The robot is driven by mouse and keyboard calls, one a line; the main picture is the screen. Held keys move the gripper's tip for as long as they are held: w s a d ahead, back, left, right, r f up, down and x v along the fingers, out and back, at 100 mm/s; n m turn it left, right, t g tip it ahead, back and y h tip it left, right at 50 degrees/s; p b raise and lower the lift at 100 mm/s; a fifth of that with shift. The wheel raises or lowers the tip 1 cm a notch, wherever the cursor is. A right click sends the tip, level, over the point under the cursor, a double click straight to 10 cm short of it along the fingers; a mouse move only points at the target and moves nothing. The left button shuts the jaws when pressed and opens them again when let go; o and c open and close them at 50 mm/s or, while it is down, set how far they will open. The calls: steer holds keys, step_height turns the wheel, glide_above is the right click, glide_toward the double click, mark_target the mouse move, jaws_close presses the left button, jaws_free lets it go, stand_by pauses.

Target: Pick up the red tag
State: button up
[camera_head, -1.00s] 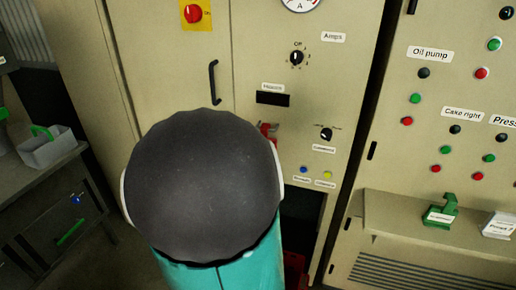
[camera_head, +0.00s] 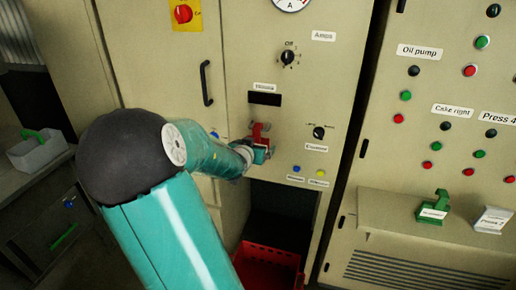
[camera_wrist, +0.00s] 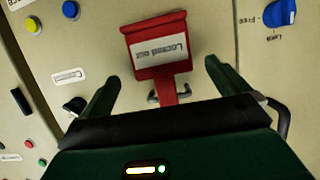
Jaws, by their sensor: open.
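The red tag (camera_head: 261,132) hangs on the beige cabinet front, to the left of a black rotary switch. In the wrist view the red tag (camera_wrist: 155,27) shows upside down, with a white label reading "Locked out" and a narrower red stem toward my gripper. A metal hook-like piece shows beside the stem. My gripper (camera_wrist: 161,72) is open, with one dark green finger on each side of the stem and nothing held. In the head view my gripper (camera_head: 262,153) is at the tag's lower part. I cannot tell whether it touches the tag.
A red crate (camera_head: 268,266) sits in the dark opening below. Blue (camera_head: 297,169) and yellow (camera_head: 320,172) buttons are below right of the tag. A green tag (camera_head: 434,207) and a white-labelled holder (camera_head: 492,219) stand on the right ledge. A grey box (camera_head: 38,151) is at left.

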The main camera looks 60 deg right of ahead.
mark_target(258, 143)
steer(key=shift+f+x, duration=0.1)
steer(key=shift+x, duration=1.3)
steer(key=shift+f+x, duration=0.15)
steer(key=shift+x, duration=1.25)
steer(key=shift+w+a, duration=0.1)
steer(key=c, duration=1.1)
steer(key=shift+o, duration=0.2)
steer(key=shift+r, duration=0.1)
